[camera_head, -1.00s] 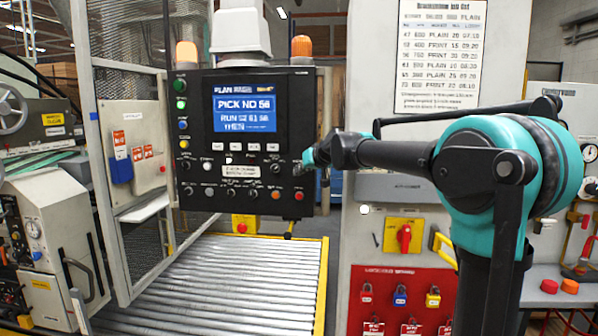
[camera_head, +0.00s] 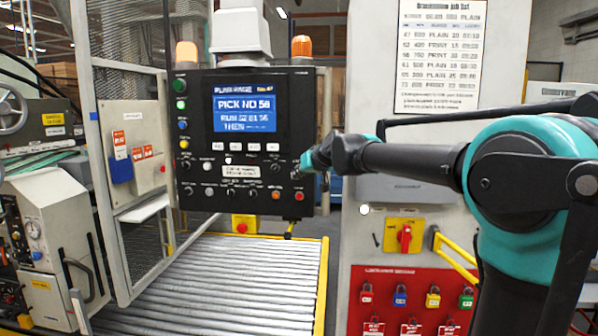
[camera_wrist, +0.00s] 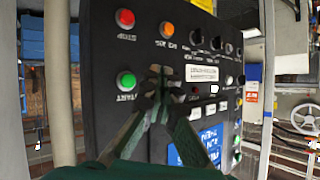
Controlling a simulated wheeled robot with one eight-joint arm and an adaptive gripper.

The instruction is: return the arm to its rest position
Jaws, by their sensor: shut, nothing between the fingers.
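My gripper (camera_wrist: 158,75) is shut and empty in the wrist view, its fingertips together in front of the black control panel (camera_head: 236,105). In the head view my arm reaches in from the right edge, and its wrist end is at the panel's lower right. The wrist view shows the panel upside down, with a green START button (camera_wrist: 126,81) beside the fingertips and a red STOP button (camera_wrist: 125,18) above. I cannot tell whether the fingertips touch the panel. The START button is hidden by my wrist in the head view.
The panel's screen (camera_head: 245,114) reads PICK NO 56. A roller conveyor (camera_head: 215,285) runs below. A grey cabinet with a red rotary switch (camera_head: 404,237) and a red padlock board (camera_head: 385,285) stands behind my arm. A mesh guard (camera_head: 130,85) is left of the panel.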

